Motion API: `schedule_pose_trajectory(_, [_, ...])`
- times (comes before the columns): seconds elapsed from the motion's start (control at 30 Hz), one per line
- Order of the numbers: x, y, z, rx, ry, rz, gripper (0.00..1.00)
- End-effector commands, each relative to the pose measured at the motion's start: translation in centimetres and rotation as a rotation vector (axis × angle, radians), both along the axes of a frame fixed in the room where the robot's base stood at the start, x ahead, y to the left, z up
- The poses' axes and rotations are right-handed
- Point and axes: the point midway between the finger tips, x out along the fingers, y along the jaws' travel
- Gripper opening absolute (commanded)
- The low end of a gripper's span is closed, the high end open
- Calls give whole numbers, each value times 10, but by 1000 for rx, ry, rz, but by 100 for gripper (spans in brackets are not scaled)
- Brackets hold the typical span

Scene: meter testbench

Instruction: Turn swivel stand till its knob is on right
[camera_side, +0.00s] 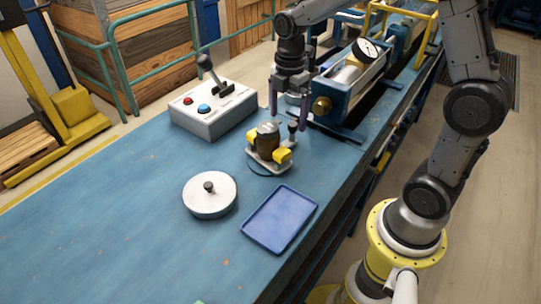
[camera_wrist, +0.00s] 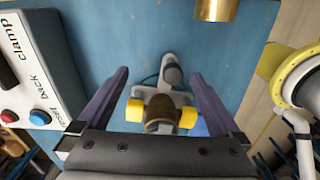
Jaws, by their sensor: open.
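The swivel stand (camera_side: 257,160) is a small light base on the blue bench with a brown cylinder and two yellow pads.
A control box (camera_side: 213,112) with a lever and red and blue buttons stands behind left. A round white disc (camera_side: 209,198) and a blue tray (camera_side: 279,219) lie in front. A blue-framed bench fixture (camera_side: 348,85) with a brass knob stands close right. The left bench is clear.

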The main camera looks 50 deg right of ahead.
Motion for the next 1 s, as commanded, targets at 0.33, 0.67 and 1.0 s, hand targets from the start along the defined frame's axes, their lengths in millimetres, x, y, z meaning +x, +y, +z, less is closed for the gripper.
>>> schedule_pose_trajectory(0.33, [0, 0, 26, 0, -3, 0, 100])
schedule_pose_trajectory(0.67, [0, 0, 48, 0, -1, 0, 100])
schedule_pose_trajectory(1.0, [0, 0, 51, 0, -1, 0, 100])
